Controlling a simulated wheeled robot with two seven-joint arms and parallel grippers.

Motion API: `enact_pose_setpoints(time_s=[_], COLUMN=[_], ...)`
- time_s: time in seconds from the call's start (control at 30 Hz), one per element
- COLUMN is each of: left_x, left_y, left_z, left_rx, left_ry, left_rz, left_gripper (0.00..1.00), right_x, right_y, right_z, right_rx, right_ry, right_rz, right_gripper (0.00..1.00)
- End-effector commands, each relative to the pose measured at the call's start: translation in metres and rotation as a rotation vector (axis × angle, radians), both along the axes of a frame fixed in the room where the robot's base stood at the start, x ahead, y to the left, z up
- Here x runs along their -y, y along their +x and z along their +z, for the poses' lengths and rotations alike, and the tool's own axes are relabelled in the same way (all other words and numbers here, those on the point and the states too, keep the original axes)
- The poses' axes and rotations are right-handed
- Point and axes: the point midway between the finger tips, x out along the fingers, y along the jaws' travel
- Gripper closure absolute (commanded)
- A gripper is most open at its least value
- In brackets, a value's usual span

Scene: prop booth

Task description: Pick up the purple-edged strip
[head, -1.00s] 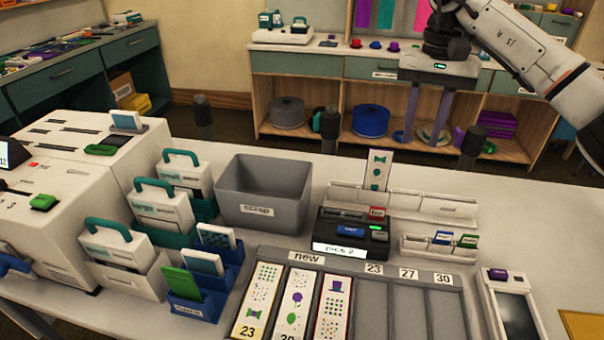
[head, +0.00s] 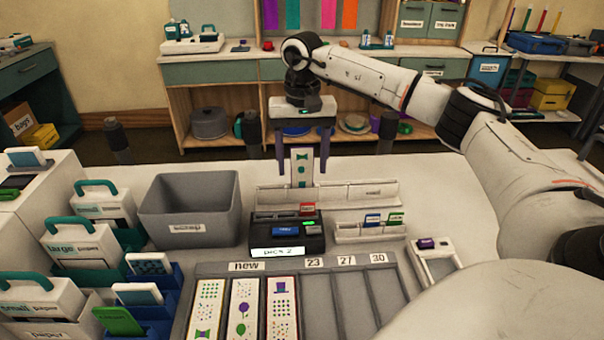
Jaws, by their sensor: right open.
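A white strip (head: 302,160) with green and purple shapes stands upright in the white slotted rack (head: 272,197). Its edge colour is too small to make out. My right gripper (head: 303,168) is open, pointing down, with one finger to each side of this strip in the picture. I cannot tell whether the fingers are level with it in depth. Several other patterned strips lie in the grey tray (head: 390,268) under the "new" label, among them one with a purple hat (head: 281,305). My left gripper is out of view.
A black device (head: 287,243) with a lit display stands in front of the rack. A grey scrap bin (head: 188,227) is left of it, a small card holder (head: 368,231) right. Paper boxes crowd the left. My right arm covers the table's right side.

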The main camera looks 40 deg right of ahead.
Motion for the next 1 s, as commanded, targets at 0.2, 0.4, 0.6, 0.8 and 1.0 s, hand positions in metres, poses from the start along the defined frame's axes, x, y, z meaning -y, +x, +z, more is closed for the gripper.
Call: enact_pose_setpoints(time_s=[0.2,0.4,0.6,0.8,1.0], left_x=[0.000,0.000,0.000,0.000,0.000], left_y=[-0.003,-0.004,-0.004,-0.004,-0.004], left_z=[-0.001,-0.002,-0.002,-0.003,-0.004], left_rx=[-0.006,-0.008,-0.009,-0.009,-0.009], left_ry=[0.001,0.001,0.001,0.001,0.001], left_rz=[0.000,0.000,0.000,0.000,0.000], left_gripper=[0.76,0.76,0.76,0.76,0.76], right_x=[0.000,0.000,0.000,0.000,0.000], right_y=[0.000,0.000,0.000,0.000,0.001], right_z=[-0.006,-0.006,-0.006,-0.004,0.021], right_rx=[0.001,0.000,0.000,0.001,0.005], right_ry=[-0.001,0.000,0.000,0.000,0.001], right_rz=[0.000,0.000,0.000,0.000,0.000], right_gripper=[0.38,0.56,0.68,0.68,0.68])
